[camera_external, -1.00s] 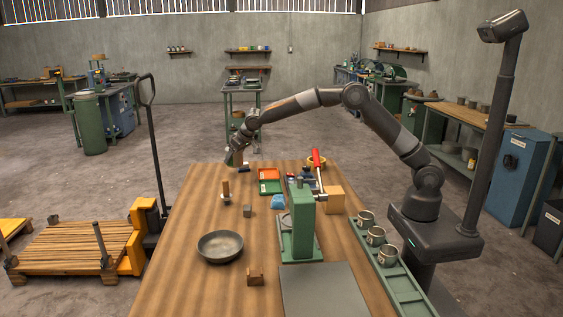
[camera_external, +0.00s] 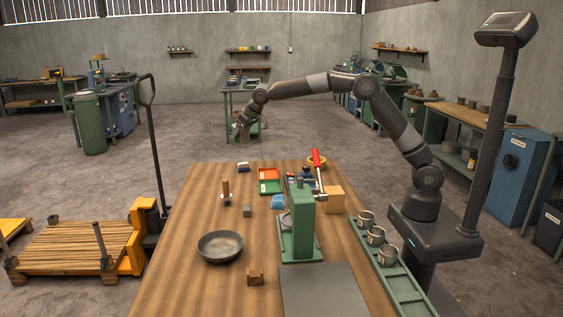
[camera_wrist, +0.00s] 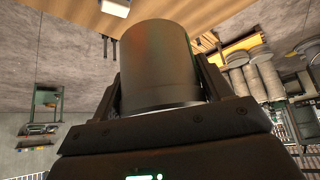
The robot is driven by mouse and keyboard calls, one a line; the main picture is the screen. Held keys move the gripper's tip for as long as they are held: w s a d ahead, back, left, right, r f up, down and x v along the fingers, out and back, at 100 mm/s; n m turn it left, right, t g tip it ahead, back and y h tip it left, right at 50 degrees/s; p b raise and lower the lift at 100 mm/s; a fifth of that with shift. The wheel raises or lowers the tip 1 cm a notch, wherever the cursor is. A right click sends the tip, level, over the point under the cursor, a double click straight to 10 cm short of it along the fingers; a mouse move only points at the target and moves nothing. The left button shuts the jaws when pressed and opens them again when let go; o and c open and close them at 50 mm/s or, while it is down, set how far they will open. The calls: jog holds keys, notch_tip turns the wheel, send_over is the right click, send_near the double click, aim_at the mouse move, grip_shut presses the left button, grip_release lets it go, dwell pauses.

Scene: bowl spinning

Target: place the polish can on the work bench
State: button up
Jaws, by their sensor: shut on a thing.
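A dark, plain cylindrical can (camera_wrist: 160,68), which looks like the polish can, fills the middle of the wrist view between my two fingers. My gripper (camera_external: 243,129) is shut on it, held in the air past the far edge of the wooden work bench (camera_external: 190,240). In the external view the can is too small and dark to tell apart from the gripper. A strip of the bench top (camera_wrist: 75,10) shows at the top of the wrist view.
Bare wood lies at the bench's left side. Another bench (camera_external: 232,100) stands behind my gripper.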

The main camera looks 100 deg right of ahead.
jog(key=a+f+n+y, duration=0.1)
jog(key=a+n+y, duration=0.7)
jog(key=a, duration=3.7)
jog(key=s+a+n+g+y, duration=0.1)
jog(key=s+a+n, duration=0.5)
jog(key=s+a, duration=0.7)
jog(key=s+a+n+g, duration=0.2)
jog(key=s+a+n, duration=0.45)
jog(key=a, duration=1.15)
jog(key=shift+m, duration=0.65)
jog(key=shift+s+a+f, duration=0.1)
jog(key=shift+s+f, duration=0.05)
jog(key=shift+f, duration=2.25)
jog(key=shift+s+f, duration=0.2)
jog(key=shift+f, duration=2.15)
jog(key=shift+s+a+f, duration=0.1)
jog(key=shift+s+f, duration=0.05)
jog(key=shift+f, duration=2.25)
jog(key=shift+f, duration=0.1)
jog(key=o, duration=1.2)
jog(key=shift+c, duration=0.2)
